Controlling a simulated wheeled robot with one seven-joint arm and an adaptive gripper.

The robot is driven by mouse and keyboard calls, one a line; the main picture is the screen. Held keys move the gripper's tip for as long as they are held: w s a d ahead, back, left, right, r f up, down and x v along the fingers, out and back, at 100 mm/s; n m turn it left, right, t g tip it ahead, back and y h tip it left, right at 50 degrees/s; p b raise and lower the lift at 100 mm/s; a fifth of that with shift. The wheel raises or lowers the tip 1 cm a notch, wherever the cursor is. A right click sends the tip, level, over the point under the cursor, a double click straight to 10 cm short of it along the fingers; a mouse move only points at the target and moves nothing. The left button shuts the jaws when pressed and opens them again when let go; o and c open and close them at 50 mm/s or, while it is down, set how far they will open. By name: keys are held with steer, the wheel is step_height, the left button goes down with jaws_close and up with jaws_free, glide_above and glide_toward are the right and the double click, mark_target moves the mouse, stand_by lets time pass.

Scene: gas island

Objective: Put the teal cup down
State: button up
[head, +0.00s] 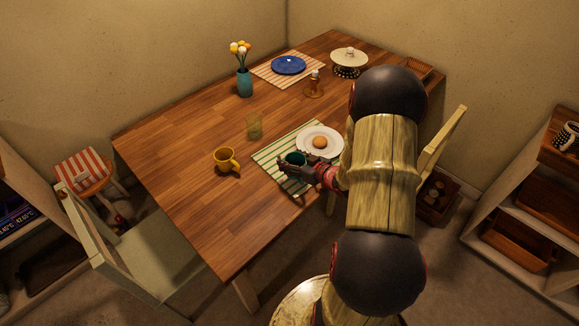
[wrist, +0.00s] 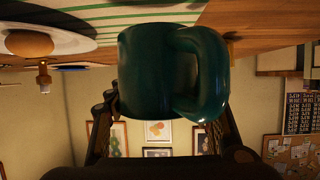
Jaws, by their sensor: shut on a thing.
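The teal cup (head: 295,158) is in my gripper (head: 297,168) at the near edge of the table, over the green-striped placemat (head: 268,157). In the wrist view, which is upside down, the cup (wrist: 145,72) fills the middle with its handle on the right. My gripper's dark fingers (wrist: 163,125) are on either side of it, shut on it. The cup looks upright and very close to the mat; I cannot tell whether its base touches. Part of the cup is hidden by my gripper in the head view.
A white plate (head: 334,135) with a round brown food item (head: 320,142) is right beside the cup. A yellow mug (head: 226,160) and a clear yellowish glass (head: 254,127) stand to the left. A teal vase (head: 244,83) is farther back. Bare wood is free at the table's left.

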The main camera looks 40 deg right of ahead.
steer(key=shift+w+d+f+b, duration=0.1)
steer(key=shift+w+f+b, duration=0.1)
steer(key=shift+f+b, duration=1.15)
steer(key=shift+f+p, duration=0.4)
steer(key=shift+f, duration=0.1)
steer(key=o, duration=1.4)
steer(key=shift+o, duration=0.2)
